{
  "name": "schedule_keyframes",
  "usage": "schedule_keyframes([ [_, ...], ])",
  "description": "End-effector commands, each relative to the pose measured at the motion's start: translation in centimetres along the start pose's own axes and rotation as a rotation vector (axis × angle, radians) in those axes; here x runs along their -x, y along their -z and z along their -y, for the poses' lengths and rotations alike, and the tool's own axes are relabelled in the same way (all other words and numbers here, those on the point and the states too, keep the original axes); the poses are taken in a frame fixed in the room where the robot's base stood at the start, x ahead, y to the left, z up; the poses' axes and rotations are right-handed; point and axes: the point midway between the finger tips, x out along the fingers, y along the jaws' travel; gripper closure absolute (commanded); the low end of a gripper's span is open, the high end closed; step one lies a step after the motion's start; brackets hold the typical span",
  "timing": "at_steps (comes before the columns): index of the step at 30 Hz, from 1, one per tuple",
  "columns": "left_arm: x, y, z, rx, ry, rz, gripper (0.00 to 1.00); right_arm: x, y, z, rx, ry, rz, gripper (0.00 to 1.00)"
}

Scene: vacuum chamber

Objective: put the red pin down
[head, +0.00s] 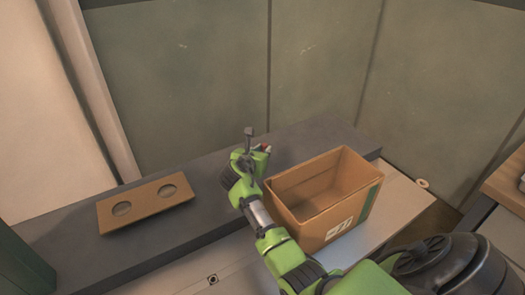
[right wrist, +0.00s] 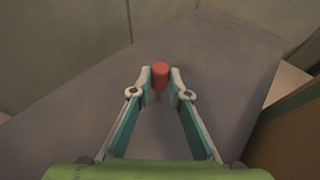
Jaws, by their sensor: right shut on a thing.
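The red pin (right wrist: 160,76) is between the fingertips of my right gripper (right wrist: 160,84) in the right wrist view. The fingers are shut on it. In the head view my right gripper (head: 257,143) is over the dark grey bench, just left of the cardboard box, and only a small bit of red (head: 265,148) shows at its fingers. I cannot tell whether the pin touches the bench surface. My left gripper is not in view.
An open cardboard box (head: 338,228) stands right of my right gripper, close to the arm. A tan board with two round recesses (head: 146,207) lies on the grey bench (head: 75,240) to the left. The bench between is clear. Green-grey wall panels (head: 180,75) rise behind.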

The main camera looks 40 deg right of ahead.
Motion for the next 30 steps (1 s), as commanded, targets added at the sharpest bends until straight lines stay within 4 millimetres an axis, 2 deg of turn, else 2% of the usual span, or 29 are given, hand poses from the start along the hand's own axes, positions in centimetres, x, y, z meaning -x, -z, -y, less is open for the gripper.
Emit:
schedule_keyframes([
  [2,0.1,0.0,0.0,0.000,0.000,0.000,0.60,-0.1,0.2,0.0,0.003,0.001,0.000,1.00],
  [3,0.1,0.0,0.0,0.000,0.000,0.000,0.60,-0.1,0.3,0.0,0.003,0.001,0.000,0.81],
  [5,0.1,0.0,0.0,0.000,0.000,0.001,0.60,-0.1,0.3,0.0,0.002,0.000,0.000,0.67],
  [18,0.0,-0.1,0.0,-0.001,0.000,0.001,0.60,0.3,-0.1,0.0,-0.001,-0.001,0.000,0.67],
  [23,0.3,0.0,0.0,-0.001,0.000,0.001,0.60,2.8,-0.1,0.0,0.000,-0.002,0.001,0.67],
  [30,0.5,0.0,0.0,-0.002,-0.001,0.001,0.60,8.1,0.0,-0.1,0.000,-0.002,-0.001,0.67],
])
